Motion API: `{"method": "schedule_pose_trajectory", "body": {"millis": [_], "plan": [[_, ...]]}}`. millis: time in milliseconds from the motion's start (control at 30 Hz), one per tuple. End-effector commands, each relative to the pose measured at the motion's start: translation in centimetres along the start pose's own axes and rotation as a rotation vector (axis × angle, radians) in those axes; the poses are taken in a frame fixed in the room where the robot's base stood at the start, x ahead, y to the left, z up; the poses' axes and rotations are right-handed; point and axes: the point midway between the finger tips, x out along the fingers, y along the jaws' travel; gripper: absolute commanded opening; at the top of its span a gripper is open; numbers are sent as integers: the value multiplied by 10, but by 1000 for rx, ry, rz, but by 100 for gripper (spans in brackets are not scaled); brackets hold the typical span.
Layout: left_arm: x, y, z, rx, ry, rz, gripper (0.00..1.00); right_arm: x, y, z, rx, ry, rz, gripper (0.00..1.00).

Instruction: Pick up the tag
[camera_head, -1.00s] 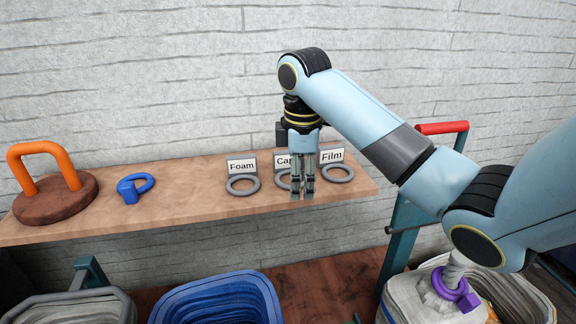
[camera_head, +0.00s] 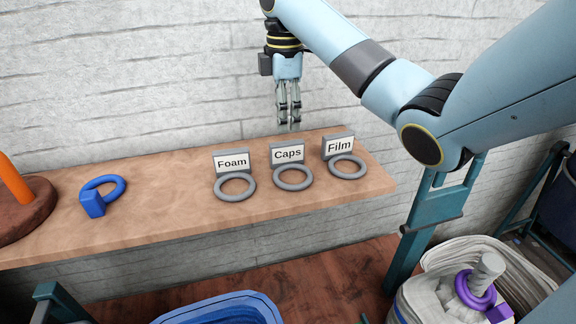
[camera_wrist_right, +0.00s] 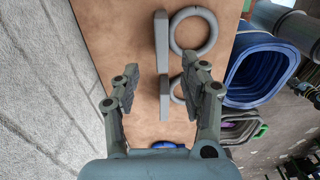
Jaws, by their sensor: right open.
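Three grey ring tags with upright white labels stand in a row on the wooden shelf: the Foam tag (camera_head: 235,187), the Caps tag (camera_head: 293,178) and the Film tag (camera_head: 347,167). A blue tag (camera_head: 103,193), a ring with a block, lies at the left. A purple ring tag (camera_head: 474,291) sits around the neck of a whitish sack at lower right. My right gripper (camera_head: 288,126) is open and empty, raised above the shelf's back edge behind the Caps label. In the right wrist view its fingers (camera_wrist_right: 166,78) are spread, with grey rings beyond. My left gripper is not seen.
A brown round base with an orange handle (camera_head: 15,180) stands at the shelf's left end. A blue bin (camera_head: 215,309) is below the front edge. A white-lined bin (camera_head: 450,257) holds the sack. The shelf between the blue tag and Foam tag is clear.

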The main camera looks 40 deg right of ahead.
Motion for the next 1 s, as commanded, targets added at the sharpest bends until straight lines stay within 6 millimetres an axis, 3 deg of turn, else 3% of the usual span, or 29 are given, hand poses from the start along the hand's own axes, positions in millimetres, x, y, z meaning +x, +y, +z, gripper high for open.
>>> {"method": "schedule_pose_trajectory", "body": {"millis": [33,200,600,867,1000], "plan": [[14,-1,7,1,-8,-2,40,15,0,0,0,0,0,44],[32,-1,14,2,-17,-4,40,33,0,0,1,0,0,44],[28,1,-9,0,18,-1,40,78,-5,4,2,-1,-2,44],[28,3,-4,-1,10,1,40,84,-4,3,0,0,1,44],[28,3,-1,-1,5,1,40,83,-4,4,0,-1,1,30]]}}
